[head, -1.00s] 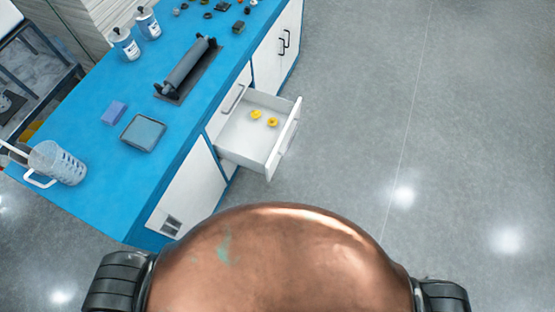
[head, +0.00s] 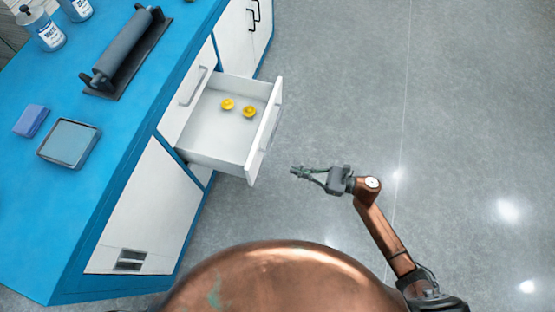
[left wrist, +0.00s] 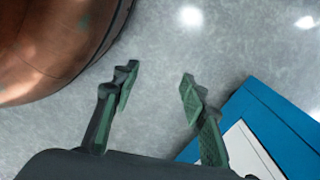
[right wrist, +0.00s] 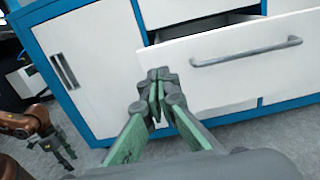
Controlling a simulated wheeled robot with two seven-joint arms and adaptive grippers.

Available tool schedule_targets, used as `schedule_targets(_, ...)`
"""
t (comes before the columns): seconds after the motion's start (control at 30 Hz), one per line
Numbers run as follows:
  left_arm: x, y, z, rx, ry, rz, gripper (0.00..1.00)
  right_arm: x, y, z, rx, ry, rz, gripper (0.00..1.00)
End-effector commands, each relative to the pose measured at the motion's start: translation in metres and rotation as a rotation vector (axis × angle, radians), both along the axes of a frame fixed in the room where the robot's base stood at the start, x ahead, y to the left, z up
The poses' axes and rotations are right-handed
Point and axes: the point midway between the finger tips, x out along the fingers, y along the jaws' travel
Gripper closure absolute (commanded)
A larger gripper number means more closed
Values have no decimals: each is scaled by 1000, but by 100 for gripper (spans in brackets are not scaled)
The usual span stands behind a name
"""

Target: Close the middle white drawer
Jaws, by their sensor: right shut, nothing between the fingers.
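The middle white drawer (head: 212,151) is pulled out of the blue-framed cabinet in the head view, with two small yellow items (head: 238,107) inside. Its front panel with a grey bar handle (right wrist: 247,53) faces me in the right wrist view. My right gripper (head: 296,171) is shut and empty, to the right of the drawer front in the head view and apart from it. In the right wrist view its fingertips (right wrist: 158,76) show before the left part of the drawer front. My left gripper (left wrist: 160,75) is open and empty above the floor, near the cabinet's blue edge.
A closed cabinet door (head: 150,214) is left of the drawer. Grey floor (head: 460,120) to the right is clear.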

Motion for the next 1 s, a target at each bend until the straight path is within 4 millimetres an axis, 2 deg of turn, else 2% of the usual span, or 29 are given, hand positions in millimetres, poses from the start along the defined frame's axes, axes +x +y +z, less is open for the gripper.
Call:
schedule_targets(0.6, 21, -12, 34, -13, -2, -3, 60, 35, 106, 0, 4, 4, -4, 100)
schedule_targets(0.8, 25, -15, 43, -16, -2, -3, 60, 41, 124, 0, 2, 4, -4, 100)
schedule_targets(1.0, 27, -15, 46, -17, -3, -3, 60, 42, 128, 1, 2, 5, -4, 100)
